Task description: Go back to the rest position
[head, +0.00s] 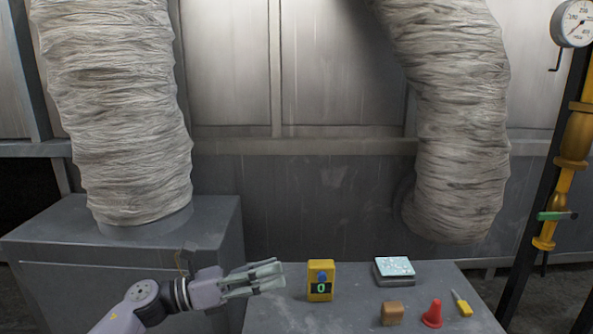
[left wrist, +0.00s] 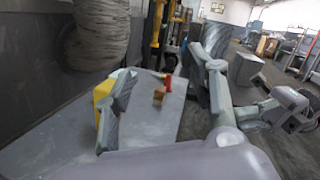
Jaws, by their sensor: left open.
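My left gripper (head: 280,273) reaches in from the lower left in the head view. Its two fingers are apart and nothing is between them. The gripper is just left of a yellow box (head: 320,281) with a blue part and a lit green display, with a small gap in the picture. In the left wrist view the fingers of my left gripper (left wrist: 162,62) spread over the table, and the yellow box (left wrist: 102,92) is partly hidden behind the left finger.
The grey table (head: 350,310) also holds a flat grey device with a pale top (head: 394,270), a brown block (head: 392,313), a red cone (head: 432,314) and a small yellow tool (head: 462,303). A grey cabinet with a thick duct (head: 120,110) stands left. A yellow pipe (head: 572,150) stands right.

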